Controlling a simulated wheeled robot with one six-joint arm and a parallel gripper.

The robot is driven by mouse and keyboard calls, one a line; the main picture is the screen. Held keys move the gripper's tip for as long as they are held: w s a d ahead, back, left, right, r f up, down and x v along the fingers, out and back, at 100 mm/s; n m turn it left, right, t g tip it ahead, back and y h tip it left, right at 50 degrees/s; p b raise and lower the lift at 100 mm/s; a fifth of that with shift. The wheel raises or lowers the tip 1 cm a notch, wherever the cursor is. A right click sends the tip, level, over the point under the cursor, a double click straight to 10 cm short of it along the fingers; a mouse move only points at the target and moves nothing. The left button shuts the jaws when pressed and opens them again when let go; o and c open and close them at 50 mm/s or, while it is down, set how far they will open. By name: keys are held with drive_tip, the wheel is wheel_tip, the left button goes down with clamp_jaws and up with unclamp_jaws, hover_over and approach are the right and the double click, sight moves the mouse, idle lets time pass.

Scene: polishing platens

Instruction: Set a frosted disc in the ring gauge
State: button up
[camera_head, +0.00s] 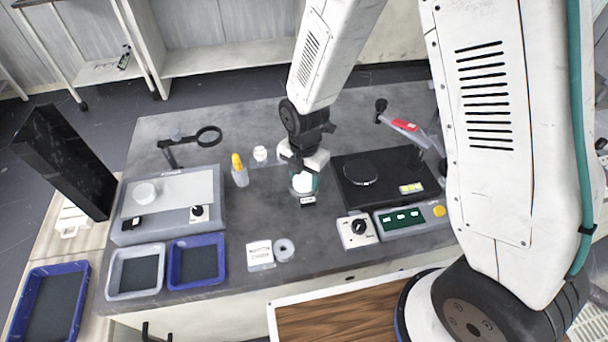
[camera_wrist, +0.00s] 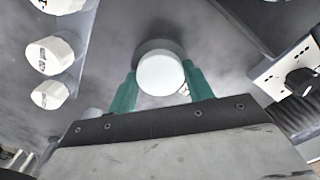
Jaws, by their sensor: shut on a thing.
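My gripper (camera_head: 304,181) is over the middle of the grey bench in the head view, with its arm reaching down from above. In the wrist view, the green fingers of my gripper (camera_wrist: 162,88) are shut on a pale, round, frosted-looking disc (camera_wrist: 160,72), one finger on each side. The disc also shows white below the wrist in the head view (camera_head: 303,184), partly hidden by the jaws. I cannot tell whether it touches the bench. A grey ring with a central hole, likely the ring gauge (camera_head: 284,250), lies near the bench's front edge, apart from my gripper.
A white label card (camera_head: 260,254) is beside the ring. A grey-framed plate (camera_head: 180,185) at left bears another pale disc (camera_head: 145,193). Two trays stand front left. A yellow-capped bottle (camera_head: 239,172) stands left of my gripper. A black platen unit (camera_head: 400,190) and knob box (camera_head: 357,230) are right.

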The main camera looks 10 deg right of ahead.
drive_tip(key=o, duration=1.1)
wheel_tip(320, 180, up, 8)
drive_tip(key=shift+f, duration=0.1)
idle(0.3)
